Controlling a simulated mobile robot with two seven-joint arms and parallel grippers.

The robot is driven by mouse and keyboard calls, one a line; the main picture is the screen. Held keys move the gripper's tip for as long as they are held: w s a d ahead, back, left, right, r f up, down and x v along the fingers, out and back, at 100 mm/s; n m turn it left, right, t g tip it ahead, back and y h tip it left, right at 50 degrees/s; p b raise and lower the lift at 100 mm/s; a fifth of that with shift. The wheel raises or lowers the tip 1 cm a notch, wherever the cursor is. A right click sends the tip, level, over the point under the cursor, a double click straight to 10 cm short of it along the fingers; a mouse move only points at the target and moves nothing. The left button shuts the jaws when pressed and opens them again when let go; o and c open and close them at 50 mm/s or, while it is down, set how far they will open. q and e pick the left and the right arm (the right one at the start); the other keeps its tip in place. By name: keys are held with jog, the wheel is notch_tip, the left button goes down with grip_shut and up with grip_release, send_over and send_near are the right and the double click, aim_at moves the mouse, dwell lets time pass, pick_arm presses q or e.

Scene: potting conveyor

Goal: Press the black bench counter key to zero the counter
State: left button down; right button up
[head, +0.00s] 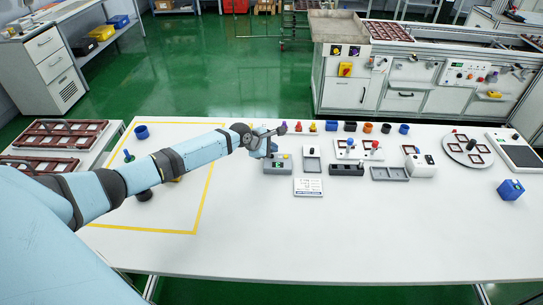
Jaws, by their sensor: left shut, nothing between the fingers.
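A grey bench counter box (279,168) with a small dark display sits on the white table, near the middle of its back half. Its black key is too small to make out clearly; my gripper hides part of the box's back edge. My left arm reaches in from the left. My left gripper (273,141) is shut and empty, at the back left of the counter box in the picture. I cannot tell whether it touches the box. My right gripper is not in view.
A white printed card (308,187) lies in front of the counter. A small grey device (312,159), a black block (346,169) and a grey tray (389,174) stand to its right. Several coloured cups line the back edge. The table's front half is clear.

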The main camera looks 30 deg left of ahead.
pick_arm(q)
jog(key=shift+f, duration=0.15)
jog(key=shift+f, duration=0.25)
dwell(0.5)
jog(key=shift+f, duration=0.4)
dwell(0.5)
jog(key=shift+r+p, duration=0.8)
jog(key=shift+p, duration=0.35)
